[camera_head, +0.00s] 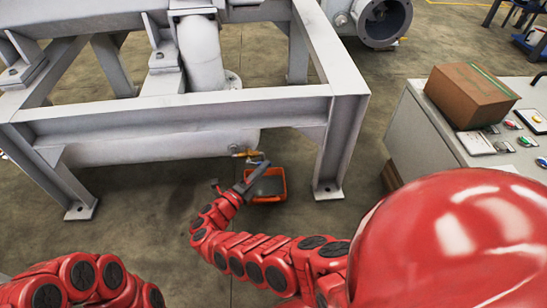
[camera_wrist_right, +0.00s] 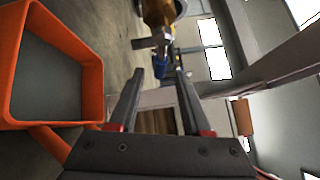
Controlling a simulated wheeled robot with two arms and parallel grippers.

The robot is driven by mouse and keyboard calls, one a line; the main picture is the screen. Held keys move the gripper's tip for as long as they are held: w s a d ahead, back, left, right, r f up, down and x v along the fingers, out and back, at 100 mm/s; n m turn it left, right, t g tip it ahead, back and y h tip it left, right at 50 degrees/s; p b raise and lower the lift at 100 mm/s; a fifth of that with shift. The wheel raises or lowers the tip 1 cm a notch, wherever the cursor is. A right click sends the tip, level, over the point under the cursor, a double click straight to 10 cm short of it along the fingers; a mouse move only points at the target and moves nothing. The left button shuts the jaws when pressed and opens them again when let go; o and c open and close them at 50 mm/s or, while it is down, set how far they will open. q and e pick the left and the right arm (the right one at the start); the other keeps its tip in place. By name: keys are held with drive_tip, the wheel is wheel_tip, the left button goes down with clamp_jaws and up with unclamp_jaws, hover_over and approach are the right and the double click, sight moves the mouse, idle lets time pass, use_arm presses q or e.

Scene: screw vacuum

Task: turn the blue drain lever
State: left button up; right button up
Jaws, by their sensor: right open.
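The brass drain valve (camera_head: 244,153) sticks out below the grey pipe under the steel frame in the head view. In the right wrist view the valve (camera_wrist_right: 158,12) is at the top centre, with the blue lever (camera_wrist_right: 160,66) hanging just below it. My right gripper (camera_head: 257,172) is beside the valve, and its fingers partly hide the lever in the head view. In the wrist view the right gripper (camera_wrist_right: 159,74) is open, with the blue lever lying between or just beyond its fingertips; contact cannot be told. My left arm shows at the lower left, its gripper out of view.
An orange tray (camera_head: 282,187) sits on the floor under the valve, close beside my right gripper. The grey steel frame (camera_head: 180,104) spans above and beside the valve. A control cabinet (camera_head: 421,140) with a cardboard box (camera_head: 470,95) stands at the right.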

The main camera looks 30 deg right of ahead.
drive_tip(key=x, duration=0.6)
drive_tip(key=shift+d, duration=0.3)
drive_tip(key=shift+w, duration=0.15)
drive_tip(key=shift+c, duration=0.2)
clamp_jaws()
idle(0.8)
